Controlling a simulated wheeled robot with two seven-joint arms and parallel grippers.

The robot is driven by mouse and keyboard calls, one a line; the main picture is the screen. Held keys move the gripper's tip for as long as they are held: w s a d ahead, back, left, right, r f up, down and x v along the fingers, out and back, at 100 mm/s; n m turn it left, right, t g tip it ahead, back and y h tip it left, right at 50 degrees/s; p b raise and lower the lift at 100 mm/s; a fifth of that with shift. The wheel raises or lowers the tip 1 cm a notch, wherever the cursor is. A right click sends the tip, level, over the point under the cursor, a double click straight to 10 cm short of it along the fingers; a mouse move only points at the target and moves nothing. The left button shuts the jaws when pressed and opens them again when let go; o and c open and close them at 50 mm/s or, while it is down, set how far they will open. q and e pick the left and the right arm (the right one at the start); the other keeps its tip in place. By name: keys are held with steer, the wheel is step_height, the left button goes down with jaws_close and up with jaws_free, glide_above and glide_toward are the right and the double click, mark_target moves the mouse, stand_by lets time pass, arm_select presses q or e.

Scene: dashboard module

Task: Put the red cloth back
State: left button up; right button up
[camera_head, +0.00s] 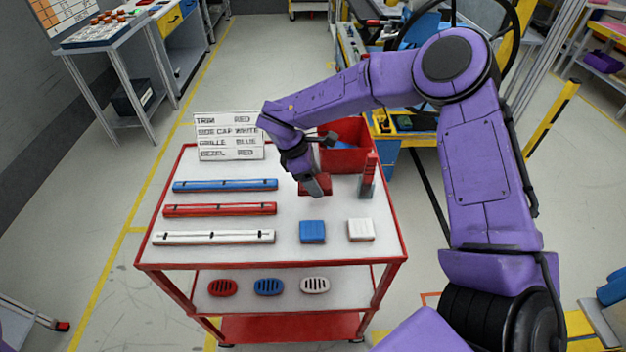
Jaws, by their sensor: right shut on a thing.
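My right gripper (314,184) is over the back middle of the white cart top (290,219). It is shut on a small red block (322,188), partly hidden by the fingers. The block is at or just above the cart top; I cannot tell if it touches. It looks like the blue block (312,231) and the white block (360,230) in front of it. I see nothing that is clearly a cloth. My left gripper is not in view.
A sign (229,137) stands at the back left. Blue (225,185), red (220,209) and white (213,237) bars lie left. Oval grilles (268,287) are on the lower shelf.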

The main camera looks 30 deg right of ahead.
steer(key=f, duration=0.1)
steer(key=w+f+p, duration=0.1)
steer(key=f, duration=0.1)
steer(key=d+f, duration=0.1)
steer(key=shift+w+f, duration=0.3)
steer(key=shift+f, duration=0.35)
steer(key=shift+a+f, duration=0.1)
steer(key=shift+f, duration=0.1)
steer(key=o, duration=0.9)
steer(key=shift+o, duration=0.2)
